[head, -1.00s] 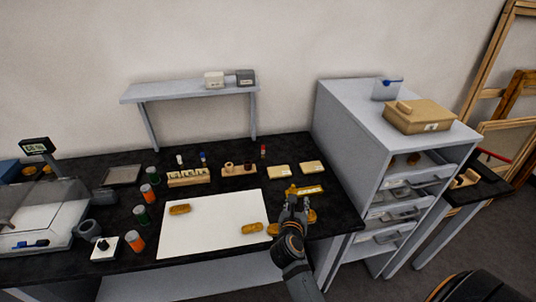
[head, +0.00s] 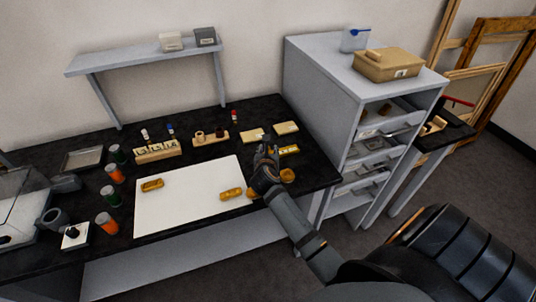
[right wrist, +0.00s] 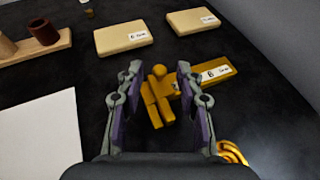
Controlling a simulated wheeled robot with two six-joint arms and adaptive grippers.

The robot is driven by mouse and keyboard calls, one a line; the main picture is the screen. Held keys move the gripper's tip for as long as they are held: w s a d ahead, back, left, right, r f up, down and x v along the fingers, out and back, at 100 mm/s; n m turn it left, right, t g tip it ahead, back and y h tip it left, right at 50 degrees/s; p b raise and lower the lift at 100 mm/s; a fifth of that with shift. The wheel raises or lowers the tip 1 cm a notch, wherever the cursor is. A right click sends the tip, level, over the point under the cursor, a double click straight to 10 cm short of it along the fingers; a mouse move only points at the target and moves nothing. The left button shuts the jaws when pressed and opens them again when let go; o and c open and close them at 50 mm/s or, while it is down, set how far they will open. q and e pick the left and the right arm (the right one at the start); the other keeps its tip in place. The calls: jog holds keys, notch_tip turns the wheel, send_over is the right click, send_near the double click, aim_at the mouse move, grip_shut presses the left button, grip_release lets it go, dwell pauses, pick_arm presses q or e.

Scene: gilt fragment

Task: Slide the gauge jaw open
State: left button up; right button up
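The yellow gauge lies on the black bench, its labelled bar (head: 288,150) showing just right of my right gripper (head: 266,151). In the right wrist view the bar (right wrist: 215,74) runs off to the right, and its left end, with a small round knob and short prongs (right wrist: 158,103), appears between the fingers. My right gripper (right wrist: 160,70) is open, with a finger on each side of that end. I cannot tell whether either finger touches it. My left gripper is not in view.
Two tan labelled blocks (right wrist: 123,37) (right wrist: 196,20) lie beyond the gauge. A white sheet (head: 190,195) with gilt pieces (head: 152,185) is to the left. More gilt pieces (head: 287,175) lie near my right gripper. A grey drawer cabinet (head: 325,90) stands at the right.

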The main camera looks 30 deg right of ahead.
jog(key=shift+c, duration=0.2)
grip_shut()
dwell(0.3)
